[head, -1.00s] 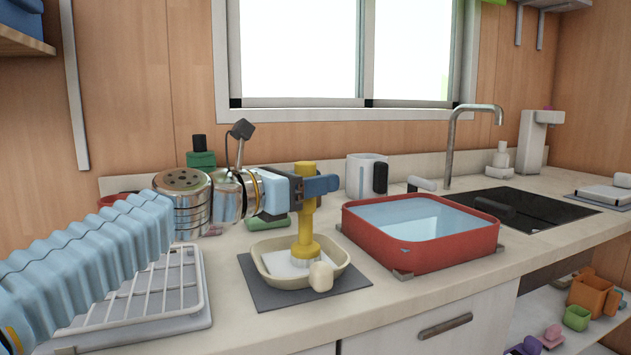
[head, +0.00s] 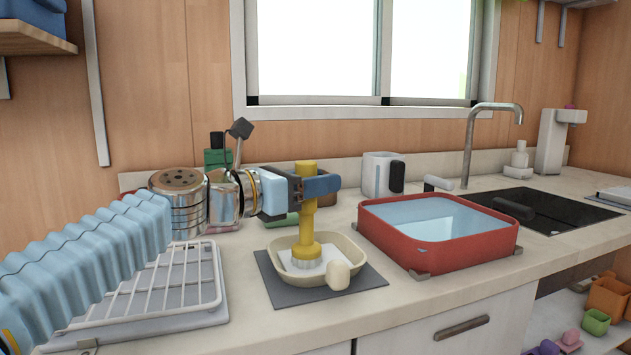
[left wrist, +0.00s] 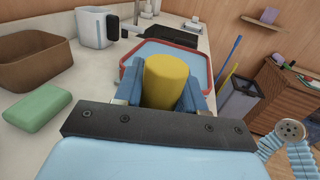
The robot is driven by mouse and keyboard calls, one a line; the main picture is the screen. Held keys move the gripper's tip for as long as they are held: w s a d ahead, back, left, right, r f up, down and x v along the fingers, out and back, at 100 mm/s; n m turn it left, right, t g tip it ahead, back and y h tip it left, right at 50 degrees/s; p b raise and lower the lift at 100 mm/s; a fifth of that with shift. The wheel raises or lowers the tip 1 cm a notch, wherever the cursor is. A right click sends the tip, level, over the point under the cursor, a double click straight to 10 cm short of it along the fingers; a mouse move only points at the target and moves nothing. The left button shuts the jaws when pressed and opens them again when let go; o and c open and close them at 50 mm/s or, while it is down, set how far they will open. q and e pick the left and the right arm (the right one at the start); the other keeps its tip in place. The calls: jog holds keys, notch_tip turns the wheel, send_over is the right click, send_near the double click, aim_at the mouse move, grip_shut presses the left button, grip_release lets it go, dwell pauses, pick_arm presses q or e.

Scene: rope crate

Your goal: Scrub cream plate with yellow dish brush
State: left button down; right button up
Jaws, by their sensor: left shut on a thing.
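The cream plate (head: 345,255), a shallow dish with a stubby handle at its front right, sits on a grey mat (head: 325,295) on the counter. The yellow dish brush (head: 307,212) stands upright over the plate, its pale bristle end down on the plate's inner floor. My left gripper (head: 312,187) is shut on the upper part of the brush handle. In the left wrist view the yellow handle top (left wrist: 166,80) sits between the blue fingers. My right gripper is not in view.
A red basin of water (head: 440,254) stands right of the plate, with a dark sink (head: 545,208) beyond. A white wire rack (head: 165,285) is at left. A green block (left wrist: 37,106) and brown tray (left wrist: 30,68) lie behind my gripper.

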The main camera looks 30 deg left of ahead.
pick_arm(q)
jog(key=shift+w+d, duration=0.1)
jog(key=shift+d, duration=0.95)
jog(key=shift+f, duration=0.1)
jog(key=shift+w+p, duration=0.1)
jog(key=shift+p, duration=0.2)
jog(key=shift+w+a, duration=0.9)
jog(key=shift+a, duration=0.3)
jog(key=shift+d, duration=0.1)
jog(key=shift+s+d+p, duration=0.4)
jog(key=shift+s+d, duration=0.6)
jog(key=shift+d, duration=0.1)
jog(key=shift+w+a, duration=0.1)
dwell(0.4)
